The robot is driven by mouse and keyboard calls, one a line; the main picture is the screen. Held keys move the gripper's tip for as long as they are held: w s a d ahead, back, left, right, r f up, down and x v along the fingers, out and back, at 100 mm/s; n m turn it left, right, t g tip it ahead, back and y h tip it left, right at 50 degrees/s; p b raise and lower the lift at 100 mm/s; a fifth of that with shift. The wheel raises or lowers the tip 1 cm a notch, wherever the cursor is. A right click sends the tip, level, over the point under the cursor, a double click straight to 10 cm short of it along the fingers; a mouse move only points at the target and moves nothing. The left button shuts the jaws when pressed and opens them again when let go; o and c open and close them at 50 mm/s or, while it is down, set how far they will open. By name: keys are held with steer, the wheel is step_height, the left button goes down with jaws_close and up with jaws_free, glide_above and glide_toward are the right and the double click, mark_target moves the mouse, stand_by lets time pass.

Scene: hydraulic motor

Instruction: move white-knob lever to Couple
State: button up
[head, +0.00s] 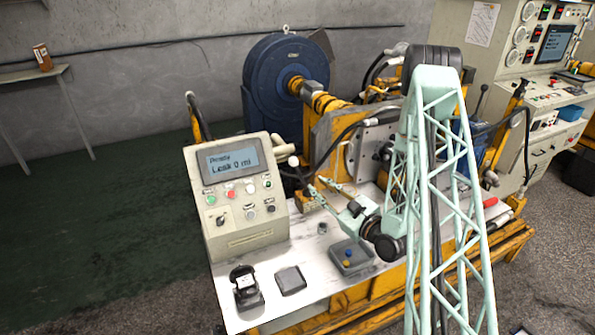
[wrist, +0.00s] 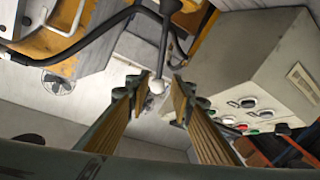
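The white knob (wrist: 157,86) shows in the wrist view at the end of a dark lever rod (wrist: 163,42) that runs up from it. My gripper (wrist: 156,88) is open, with one finger on each side of the knob in the picture and a gap to both. I cannot tell whether the knob lies between the fingertips or beyond them. In the head view my gripper (head: 319,187) is to the right of the control box (head: 236,195), in front of the yellow machine frame.
The control box, with buttons and a screen reading "Leak 0 ml", also stands close on the right in the wrist view (wrist: 262,65). A black hose (wrist: 85,42) curves at upper left. A grey tray (head: 352,258) and small dark items lie on the white bench (head: 312,262).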

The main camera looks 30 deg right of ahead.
mark_target(297, 170)
steer(key=shift+w+a+b, duration=0.15)
steer(key=shift+w+a, duration=0.2)
steer(key=shift+w, duration=1.85)
steer(key=shift+w+a+b, duration=0.1)
steer(key=shift+w+a, duration=0.3)
steer(key=shift+w, duration=1.85)
steer(key=shift+w+a+b, duration=0.15)
steer(key=shift+w+a, duration=0.2)
steer(key=shift+w, duration=1.85)
jaws_close()
